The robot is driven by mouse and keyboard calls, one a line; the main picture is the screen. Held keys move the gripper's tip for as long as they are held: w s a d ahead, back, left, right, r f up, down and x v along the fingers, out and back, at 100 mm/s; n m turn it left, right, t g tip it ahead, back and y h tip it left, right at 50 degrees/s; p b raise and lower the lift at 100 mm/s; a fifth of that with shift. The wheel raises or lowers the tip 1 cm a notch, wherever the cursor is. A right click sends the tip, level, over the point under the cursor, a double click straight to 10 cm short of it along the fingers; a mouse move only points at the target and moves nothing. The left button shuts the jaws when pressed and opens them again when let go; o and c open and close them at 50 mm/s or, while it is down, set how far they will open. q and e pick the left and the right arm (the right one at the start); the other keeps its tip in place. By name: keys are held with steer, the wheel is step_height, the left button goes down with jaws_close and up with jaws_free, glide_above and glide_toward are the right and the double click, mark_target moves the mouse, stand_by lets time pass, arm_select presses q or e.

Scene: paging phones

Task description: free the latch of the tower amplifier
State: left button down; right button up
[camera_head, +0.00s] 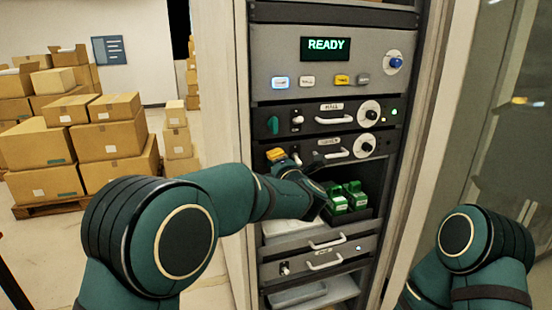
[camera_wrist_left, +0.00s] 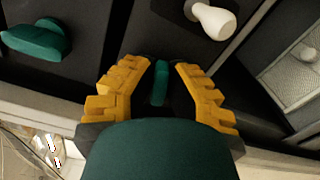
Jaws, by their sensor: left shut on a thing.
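The tower amplifier (camera_head: 345,150) is the dark panel with a white handle below the one labelled HALL. My left gripper (camera_head: 285,157) is at its left end, with yellow fingers on both sides of a teal latch (camera_wrist_left: 161,84) in the wrist view. The gripper is shut on this latch, which runs up and down that picture. The gripper hides the latch in the head view. A white switch knob (camera_wrist_left: 212,18) is on the same panel, clear of the fingers. My right gripper is out of view; only part of its arm shows at lower right.
The HALL panel (camera_head: 325,116) is just above, with its own teal latch (camera_head: 273,124), also at upper left in the wrist view (camera_wrist_left: 35,40). Below, green units (camera_head: 346,197) stand in a dark tray. Stacked boxes (camera_head: 75,140) stand left of the rack.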

arm_select(q)
steer(key=shift+r+m+p, duration=0.1)
steer(key=shift+m+p, duration=0.5)
steer(key=shift+m, duration=0.9)
steer(key=c, duration=1)
jaws_free()
steer(key=v, duration=1.2)
